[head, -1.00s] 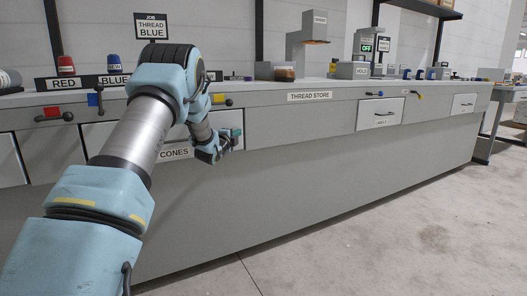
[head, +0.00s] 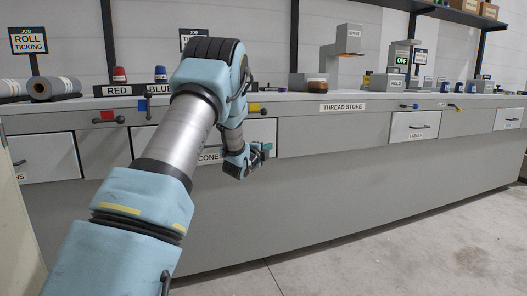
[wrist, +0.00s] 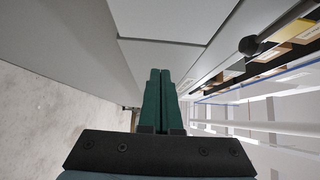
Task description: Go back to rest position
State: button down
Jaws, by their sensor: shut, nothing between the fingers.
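My gripper (head: 262,155) is at the end of my folded arm, in front of the long grey counter (head: 300,180) and near the drawer labelled CONES. In the wrist view my gripper (wrist: 160,95) shows two green fingers lying together with nothing between them. It is apart from the counter front in that view. Part of the counter and the drawer label are hidden behind my arm in the head view.
Drawers with handles line the counter, including one labelled LABELS (head: 415,126). Grey rolls (head: 55,87) lie at the left. The floor (head: 400,262) in front of the counter is clear at the right.

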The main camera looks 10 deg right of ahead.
jog(key=s+a+f+n+g+y, duration=0.2)
jog(key=s+a+n+y, duration=0.3)
jog(key=a, duration=0.4)
jog(key=s+a+f+n+g+y, duration=0.2)
jog(key=s+a+n+y, duration=0.1)
jog(key=s+a+n, duration=0.55)
jog(key=s+a+f+n+g+y, duration=0.1)
jog(key=s+a+n+g, duration=0.25)
jog(key=s, duration=0.55)
jog(key=s+a+f+n+g+y, duration=0.15)
jog(key=s+a+n, duration=0.25)
jog(key=s, duration=0.5)
jog(key=s+a+f+n+g, duration=0.2)
jog(key=s+a+n+g, duration=0.2)
jog(key=s, duration=0.6)
notch_tip(320, 180, up, 31)
jog(key=w+p, duration=0.1)
jog(key=p, duration=3)
jog(key=shift+a+r+m, duration=0.15)
jog(key=shift+m, duration=0.15)
